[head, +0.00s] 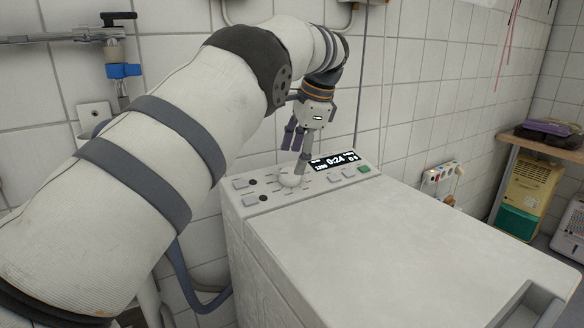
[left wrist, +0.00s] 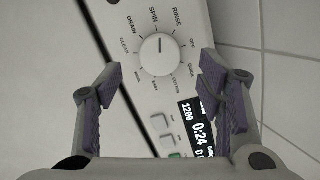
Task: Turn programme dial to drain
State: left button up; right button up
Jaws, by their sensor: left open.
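The programme dial (head: 291,181) is a round white knob on the white washing machine's control panel (head: 265,198). In the left wrist view the dial (left wrist: 160,55) has printed labels around it, including DRAIN, SPIN, RINSE, OFF and QUICK. Its dark pointer mark faces up in that view, towards SPIN; DRAIN is to the left of SPIN. My left gripper (head: 296,148) is above the dial, pointing down at it. In the left wrist view its purple-padded fingers (left wrist: 161,92) are open, wide apart, with nothing between them. I cannot see clear contact with the dial. My right gripper is not in view.
A lit display (head: 335,161) reading 0:24 and several buttons, one green (head: 364,169), sit beside the dial. The machine's top (head: 400,225) is clear. A tiled wall stands close behind.

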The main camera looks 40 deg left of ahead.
aim_at(290, 173)
pick_arm(q)
jog(key=v, duration=0.2)
jog(key=shift+d+r, duration=0.1)
jog(key=shift+r, duration=0.25)
notch_tip(290, 173, up, 4)
jog(key=s+d+n+t, duration=0.1)
jog(key=d+n, duration=0.1)
jog(key=n, duration=2)
jog(key=shift+y, duration=0.3)
jog(key=x, duration=1.2)
jog(key=c, duration=1.1)
